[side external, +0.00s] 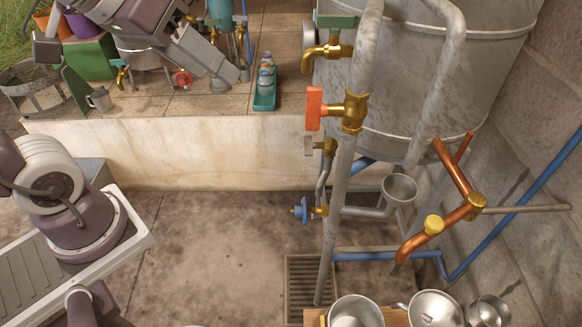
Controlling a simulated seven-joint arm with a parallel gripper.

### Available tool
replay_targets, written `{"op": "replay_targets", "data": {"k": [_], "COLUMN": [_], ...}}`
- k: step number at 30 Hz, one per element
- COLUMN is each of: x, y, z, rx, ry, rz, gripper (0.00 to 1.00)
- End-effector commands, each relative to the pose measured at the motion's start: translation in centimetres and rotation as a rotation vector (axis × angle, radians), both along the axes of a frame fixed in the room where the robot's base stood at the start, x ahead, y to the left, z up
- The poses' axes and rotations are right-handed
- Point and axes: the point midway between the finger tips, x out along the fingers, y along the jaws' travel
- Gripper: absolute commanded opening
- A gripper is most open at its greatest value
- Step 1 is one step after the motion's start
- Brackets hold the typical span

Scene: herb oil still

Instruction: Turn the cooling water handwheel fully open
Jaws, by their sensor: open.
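Two handwheels show in the side view. A small red handwheel (183,78) is on the raised stone ledge at the back. A blue handwheel (300,211) sits low on a brass valve beside the grey pipes. I cannot tell from the picture which one carries the cooling water, or how far either is turned. My gripper (230,81) is open, pointing down over the ledge, to the right of the red handwheel and apart from the blue one. I see nothing between its fingers, though they are small in the picture.
A large metal tank (420,80), brass taps with a red lever (314,108), and copper pipes (440,232) crowd the right. Metal bowls (436,308) stand front right. The middle floor is clear.

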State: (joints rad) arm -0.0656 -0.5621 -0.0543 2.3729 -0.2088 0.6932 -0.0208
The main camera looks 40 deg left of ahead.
Motion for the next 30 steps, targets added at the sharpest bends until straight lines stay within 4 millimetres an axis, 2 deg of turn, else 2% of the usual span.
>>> {"op": "replay_targets", "data": {"k": [3, 6, 8, 17, 23, 26, 29, 30], "x": [-4.3, -7.6, -8.9, -4.8, 0.0, 3.7, 8.9, 11.1], "y": [1.1, 2.4, 2.9, 0.5, -0.7, -0.6, 0.4, 1.0], "z": [-2.3, -4.2, -5.1, -4.9, -5.4, -6.2, -8.1, -9.4], "rx": [0.086, 0.155, 0.181, -0.053, -0.278, -0.431, -0.624, -0.711], "ry": [0.066, 0.123, 0.158, 0.33, 0.46, 0.53, 0.599, 0.627], "rz": [-0.053, -0.088, -0.103, -0.035, 0.054, 0.131, 0.244, 0.293], "gripper": [0.53, 0.53, 0.53, 0.53, 0.53, 0.53, 0.53, 0.53]}}
